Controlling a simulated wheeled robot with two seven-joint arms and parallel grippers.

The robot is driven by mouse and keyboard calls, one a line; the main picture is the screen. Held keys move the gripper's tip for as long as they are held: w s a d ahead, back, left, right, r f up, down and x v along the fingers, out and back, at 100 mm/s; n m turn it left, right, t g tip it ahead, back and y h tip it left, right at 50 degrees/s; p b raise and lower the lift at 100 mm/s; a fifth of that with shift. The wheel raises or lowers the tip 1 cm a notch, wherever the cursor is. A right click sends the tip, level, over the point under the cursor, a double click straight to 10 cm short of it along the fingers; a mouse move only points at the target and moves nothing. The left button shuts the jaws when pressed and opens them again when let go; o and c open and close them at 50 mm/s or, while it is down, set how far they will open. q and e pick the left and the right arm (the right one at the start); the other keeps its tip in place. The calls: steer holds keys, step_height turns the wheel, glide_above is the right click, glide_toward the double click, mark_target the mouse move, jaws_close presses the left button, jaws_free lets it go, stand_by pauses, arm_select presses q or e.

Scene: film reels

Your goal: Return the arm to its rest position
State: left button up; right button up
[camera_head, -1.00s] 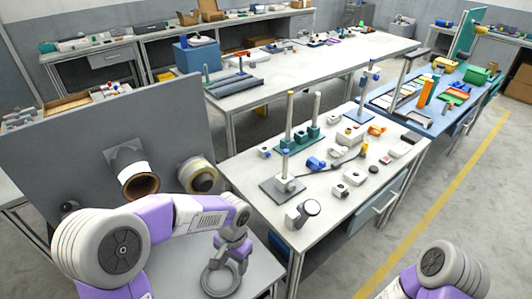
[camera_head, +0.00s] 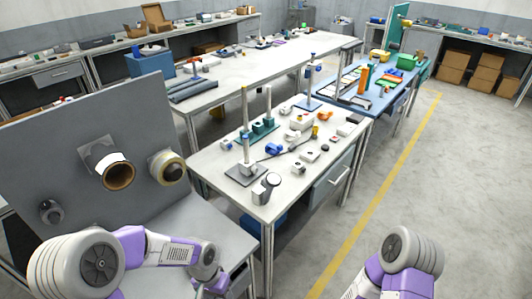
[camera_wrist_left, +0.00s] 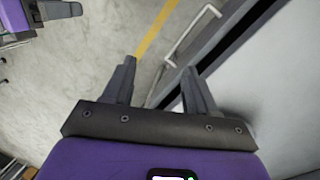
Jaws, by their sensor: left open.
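My left arm (camera_head: 150,252) comes in from the lower left of the head view, bent at its purple and white elbow. Its wrist hangs low beside the table with the grey panel, and the fingertips are cut off or unclear there. In the left wrist view my left gripper (camera_wrist_left: 158,82) has its two dark fingers apart, with only floor and a table side behind them and nothing held. My right arm (camera_head: 402,265) shows at the bottom right of the head view; its gripper is outside that view. A purple and dark part of mine shows at the wrist view's upper left corner.
The grey panel (camera_head: 60,140) carries a brown-cored roll (camera_head: 118,176) and a yellowish roll (camera_head: 168,168). The white worktable (camera_head: 222,178) holds posts and small parts. A drawer handle (camera_wrist_left: 190,35) is near my left gripper. Open floor with a yellow line (camera_head: 365,205) lies right.

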arm_select(q)
steer(key=s+d+f+n+t+h, duration=0.1)
steer(key=s+d+f+n, duration=0.1)
steer(key=s+f, duration=0.3)
steer(key=s+d+f+n+h, duration=0.1)
steer(key=s+f+n, duration=0.3)
steer(key=f, duration=0.6)
steer(key=shift+s+d+f+t+h, duration=0.15)
steer(key=shift+s+d+t+h, duration=0.2)
steer(key=shift+s, duration=0.25)
